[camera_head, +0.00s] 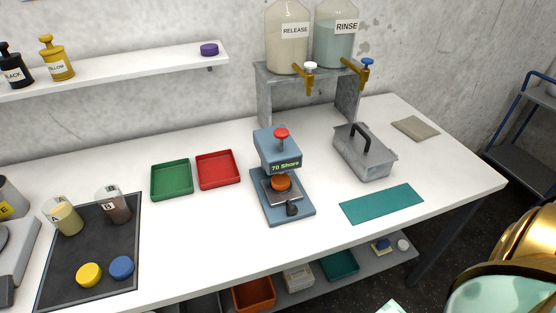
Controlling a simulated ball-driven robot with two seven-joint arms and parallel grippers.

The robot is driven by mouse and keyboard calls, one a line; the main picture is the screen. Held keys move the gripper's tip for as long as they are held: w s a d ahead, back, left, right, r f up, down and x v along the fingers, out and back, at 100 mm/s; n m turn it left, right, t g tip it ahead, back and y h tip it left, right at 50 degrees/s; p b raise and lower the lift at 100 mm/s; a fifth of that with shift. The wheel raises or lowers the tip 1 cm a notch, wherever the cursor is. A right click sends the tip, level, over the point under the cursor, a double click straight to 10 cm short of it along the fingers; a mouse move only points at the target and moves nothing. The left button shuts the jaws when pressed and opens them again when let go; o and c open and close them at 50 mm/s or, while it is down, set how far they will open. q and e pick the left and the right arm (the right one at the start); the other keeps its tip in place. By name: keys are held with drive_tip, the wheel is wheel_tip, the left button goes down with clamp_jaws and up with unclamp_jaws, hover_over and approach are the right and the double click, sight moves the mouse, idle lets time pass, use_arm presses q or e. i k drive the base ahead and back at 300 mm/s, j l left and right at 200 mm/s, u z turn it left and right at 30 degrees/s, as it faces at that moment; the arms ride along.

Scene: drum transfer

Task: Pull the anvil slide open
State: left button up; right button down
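A blue press-like tester (277,147) stands near the middle of the white table. An orange-brown disc (281,182) sits on the slide, beneath the head. A black knob (292,209) sticks out at the slide's front, over the blue base (272,217). The slide appears pushed in.
Green (171,195) and red (236,181) trays lie left of the tester. A teal mat (381,204) and a grey lidded box (366,165) are to its right. A metal stand (264,95) with two dispensers is behind. The table in front is clear.

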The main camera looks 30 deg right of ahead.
sight(276, 197)
drive_tip(key=z, duration=1.1)
drive_tip(key=k+j+z, duration=0.1)
drive_tip(key=z, duration=0.25)
drive_tip(key=k+j+z, duration=0.2)
drive_tip(key=z, duration=0.15)
drive_tip(key=k+j+z, duration=0.15)
drive_tip(key=z, duration=0.25)
drive_tip(key=j, duration=0.1)
